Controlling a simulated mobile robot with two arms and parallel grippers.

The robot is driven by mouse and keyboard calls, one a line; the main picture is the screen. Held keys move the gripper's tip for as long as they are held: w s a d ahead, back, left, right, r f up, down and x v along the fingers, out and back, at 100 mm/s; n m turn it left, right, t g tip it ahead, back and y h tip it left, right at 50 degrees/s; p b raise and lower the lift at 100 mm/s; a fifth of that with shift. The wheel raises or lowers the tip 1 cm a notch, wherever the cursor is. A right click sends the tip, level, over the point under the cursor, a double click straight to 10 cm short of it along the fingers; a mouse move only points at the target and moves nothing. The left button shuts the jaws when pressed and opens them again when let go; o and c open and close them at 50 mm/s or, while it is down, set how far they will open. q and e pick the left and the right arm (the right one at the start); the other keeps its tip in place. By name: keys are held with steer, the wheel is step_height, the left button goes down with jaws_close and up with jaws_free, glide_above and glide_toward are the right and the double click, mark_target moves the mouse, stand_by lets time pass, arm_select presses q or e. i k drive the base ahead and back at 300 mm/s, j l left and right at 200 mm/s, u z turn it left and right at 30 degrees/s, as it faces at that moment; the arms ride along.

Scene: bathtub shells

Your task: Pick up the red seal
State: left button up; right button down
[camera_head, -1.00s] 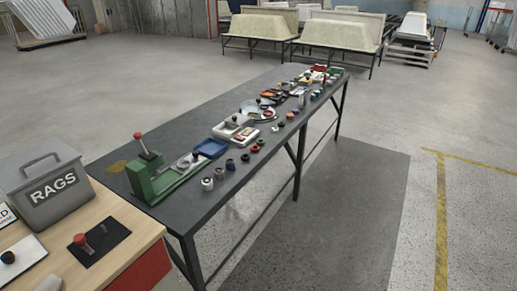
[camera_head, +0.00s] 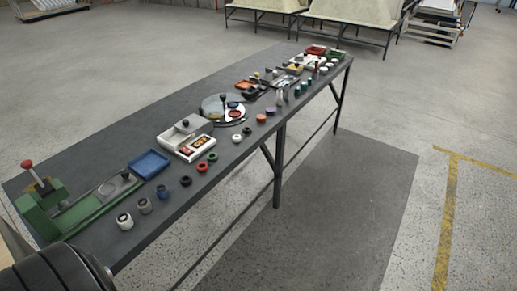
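A small red ring-shaped piece (camera_head: 202,167), which looks like the red seal, lies on the dark workbench (camera_head: 110,160) along its near right edge. It sits between a black ring (camera_head: 185,180) and a green ring (camera_head: 212,157). Neither of my grippers shows in the head view. A dark ribbed rounded part fills the bottom left corner, and I cannot tell whether a gripper belongs to it.
A green press (camera_head: 45,205) with a red knob, a blue tray (camera_head: 149,164), a white box (camera_head: 186,131) and a round plate (camera_head: 226,107) stand on the bench. Several small parts line its edge. Grey floor matting (camera_head: 330,200) to the right is clear.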

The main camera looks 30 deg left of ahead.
mark_target(202, 164)
steer(key=i+l+u, duration=0.1)
steer(key=i, duration=0.4)
steer(key=i+l+u, duration=0.1)
steer(key=i, duration=0.45)
